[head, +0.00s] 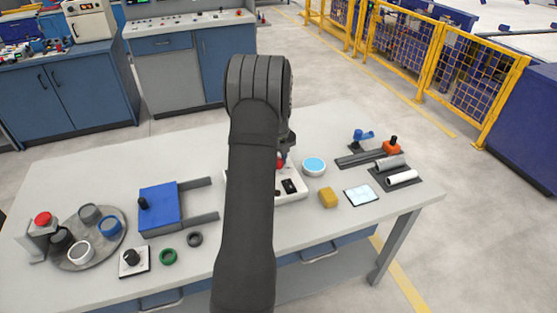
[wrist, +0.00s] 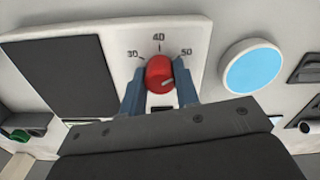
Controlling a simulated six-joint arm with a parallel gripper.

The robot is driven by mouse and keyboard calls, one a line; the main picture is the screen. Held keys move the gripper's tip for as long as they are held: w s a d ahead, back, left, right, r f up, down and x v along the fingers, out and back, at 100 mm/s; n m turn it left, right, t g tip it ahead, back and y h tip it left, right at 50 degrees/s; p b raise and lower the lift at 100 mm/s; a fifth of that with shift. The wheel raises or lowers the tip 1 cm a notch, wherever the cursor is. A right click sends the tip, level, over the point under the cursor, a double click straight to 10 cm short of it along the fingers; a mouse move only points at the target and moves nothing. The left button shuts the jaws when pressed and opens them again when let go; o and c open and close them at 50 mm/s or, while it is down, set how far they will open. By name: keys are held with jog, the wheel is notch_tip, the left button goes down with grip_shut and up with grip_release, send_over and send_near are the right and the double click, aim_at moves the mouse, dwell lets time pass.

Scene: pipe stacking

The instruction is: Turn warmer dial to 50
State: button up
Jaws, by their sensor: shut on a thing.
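The warmer dial is a red knob (wrist: 159,74) on a white panel, in the middle of the wrist view. The scale above it reads 30, 40 and 50 from left to right. My gripper (wrist: 160,85) has its two blue-grey fingers on either side of the knob, shut on it. A pale mark on the knob's face sits toward its lower right; I cannot tell for sure which number it points to. In the head view, my arm hides much of the white warmer (head: 291,190); a bit of the red knob (head: 280,160) shows beside it.
A light-blue round disc (head: 314,167) lies right of the warmer, with a yellow block (head: 328,198) and a pale tablet (head: 361,195) nearby. Grey pipes (head: 402,178) lie at the far right. A blue slide (head: 160,206) and a round tray (head: 97,258) with rings are left.

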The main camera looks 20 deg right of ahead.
jog(key=shift+r, duration=0.1)
dwell(0.4)
jog(key=o, duration=1)
jog(key=shift+c, duration=0.2)
jog(key=shift+r, duration=0.1)
notch_tip(320, 180, up, 17)
notch_tip(320, 180, down, 17)
jog(key=shift+f, duration=0.2)
dwell(0.5)
